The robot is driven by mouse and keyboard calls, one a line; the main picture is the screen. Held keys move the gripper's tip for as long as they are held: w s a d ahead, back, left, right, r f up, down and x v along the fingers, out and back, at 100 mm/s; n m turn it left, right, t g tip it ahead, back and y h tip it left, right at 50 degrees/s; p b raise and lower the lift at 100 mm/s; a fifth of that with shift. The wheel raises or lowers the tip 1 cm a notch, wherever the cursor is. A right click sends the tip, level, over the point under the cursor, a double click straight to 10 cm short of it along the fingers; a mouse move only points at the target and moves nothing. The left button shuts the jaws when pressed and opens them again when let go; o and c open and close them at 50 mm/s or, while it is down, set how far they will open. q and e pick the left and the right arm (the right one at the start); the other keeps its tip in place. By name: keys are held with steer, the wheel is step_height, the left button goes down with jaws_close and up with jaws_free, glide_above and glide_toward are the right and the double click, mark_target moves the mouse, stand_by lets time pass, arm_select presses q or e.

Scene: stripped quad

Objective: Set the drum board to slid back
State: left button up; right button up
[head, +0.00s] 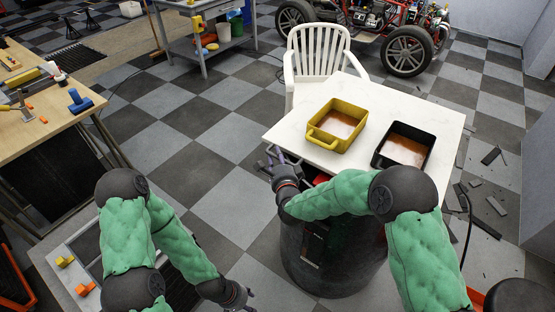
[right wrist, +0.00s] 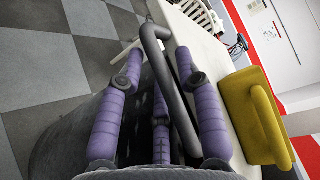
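The drum board (head: 375,90) is a white panel lying on top of a dark drum (head: 325,255), reaching past it at the back. A grey bent bar handle (right wrist: 163,70) runs along its edge beside the board in the right wrist view. My right gripper (head: 272,160) is at the board's left front corner. In the right wrist view its purple fingers (right wrist: 158,68) are spread apart on both sides of the bar, with a gap visible. My left gripper (head: 246,298) hangs low at the bottom of the head view, away from the board; its fingers are too small to read.
A yellow tray (head: 322,133) and a black tray (head: 383,155), both with brownish contents, stand on the board. A white chair (head: 318,50) stands close behind it. A wooden workbench (head: 40,135) is at left. Dark strips (head: 487,225) litter the floor at right.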

steer(key=shift+s, duration=0.1)
stand_by(0.3)
steer(key=v, duration=0.8)
steer(key=shift+a, duration=0.1)
